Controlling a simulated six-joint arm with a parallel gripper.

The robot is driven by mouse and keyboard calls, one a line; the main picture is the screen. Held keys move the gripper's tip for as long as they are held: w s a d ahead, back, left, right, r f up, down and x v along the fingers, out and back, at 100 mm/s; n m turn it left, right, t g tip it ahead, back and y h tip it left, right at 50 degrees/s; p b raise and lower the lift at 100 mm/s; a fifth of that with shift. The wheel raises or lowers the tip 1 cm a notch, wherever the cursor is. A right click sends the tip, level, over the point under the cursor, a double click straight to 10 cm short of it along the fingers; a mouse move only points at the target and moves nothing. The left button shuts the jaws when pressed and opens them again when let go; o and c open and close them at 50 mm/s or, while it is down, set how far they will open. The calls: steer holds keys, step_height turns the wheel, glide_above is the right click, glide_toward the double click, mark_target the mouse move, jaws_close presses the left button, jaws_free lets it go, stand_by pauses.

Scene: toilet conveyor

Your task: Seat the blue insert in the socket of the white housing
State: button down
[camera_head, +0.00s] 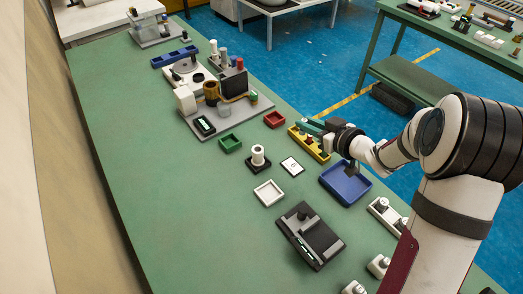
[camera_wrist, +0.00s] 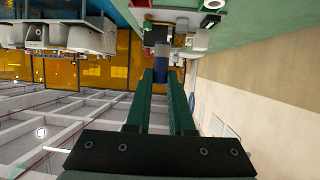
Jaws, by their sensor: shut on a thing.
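My gripper (camera_head: 306,127) has green fingers and is shut on the blue insert (camera_wrist: 161,64), a small dark blue cylinder held at the fingertips in the wrist view. In the head view the gripper is at the yellow tray, and the insert is too small to make out there. A white upright hollow-looking cylinder on a black square base (camera_head: 258,155), which appears to be the white housing, stands on the green table left of and nearer than the gripper. Its socket is too small to see clearly.
A yellow tray (camera_head: 322,153) lies beneath the gripper. A blue tray (camera_head: 363,194), a white tray (camera_head: 258,191), a green tray (camera_head: 222,147) and a red tray (camera_head: 281,118) lie around the housing. A black device (camera_head: 321,246) is nearer. The table's left side is clear.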

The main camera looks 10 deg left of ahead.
steer(key=s+a+f, duration=0.1)
steer(key=s+a, duration=0.1)
steer(key=a, duration=0.1)
glide_above(261, 152)
step_height(261, 152, down, 6)
step_height(261, 152, down, 4)
steer(key=shift+s+r+n+g, duration=0.1)
steer(key=shift+r+n+g, duration=0.1)
steer(key=shift+n+g, duration=0.2)
steer(key=shift+f+y, duration=0.25)
steer(key=shift+y, duration=0.05)
steer(key=shift+f, duration=0.1)
steer(key=shift+f, duration=0.1)
steer(key=c, duration=0.8)
jaws_free()
